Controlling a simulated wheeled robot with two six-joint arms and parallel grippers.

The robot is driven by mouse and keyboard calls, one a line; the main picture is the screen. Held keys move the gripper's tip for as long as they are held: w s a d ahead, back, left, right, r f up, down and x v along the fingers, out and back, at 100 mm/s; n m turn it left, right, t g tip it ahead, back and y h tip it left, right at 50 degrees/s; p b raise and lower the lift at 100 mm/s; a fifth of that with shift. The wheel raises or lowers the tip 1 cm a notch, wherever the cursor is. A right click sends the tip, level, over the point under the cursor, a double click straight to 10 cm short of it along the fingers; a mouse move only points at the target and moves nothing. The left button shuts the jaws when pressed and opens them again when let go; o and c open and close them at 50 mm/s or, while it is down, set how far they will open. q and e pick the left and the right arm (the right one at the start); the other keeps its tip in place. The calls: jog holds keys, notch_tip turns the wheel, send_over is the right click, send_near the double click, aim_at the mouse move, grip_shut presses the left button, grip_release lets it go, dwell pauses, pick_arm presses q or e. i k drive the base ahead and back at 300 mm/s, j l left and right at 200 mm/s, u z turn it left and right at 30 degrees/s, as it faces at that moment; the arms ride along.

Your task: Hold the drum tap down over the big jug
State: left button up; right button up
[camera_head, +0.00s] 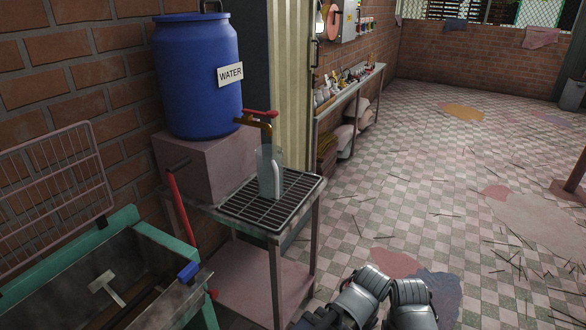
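The blue drum (198,78) stands on a pinkish block and carries a white WATER label. Its brass tap (252,123) sticks out to the right, with a red handle (260,113) on top. A clear jug (266,172) with a pale handle stands upright on the black grate, below the tap's spout. No water stream can be made out. Grey metal links of mine show at the bottom edge, right of the stand and well apart from the tap and jug. Neither of my grippers can be seen.
The metal stand (273,243) holds the grate (240,205). A green-framed trough (150,235) with a red lever (180,222) is at the lower left. The tiled floor at right is mostly open, with scattered sticks.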

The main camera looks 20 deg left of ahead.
aim_at(271, 114)
jog(key=i+l+u, duration=0.85)
jog(key=l, duration=0.25)
jog(key=i+l+u, duration=0.3)
jog(key=l, duration=0.2)
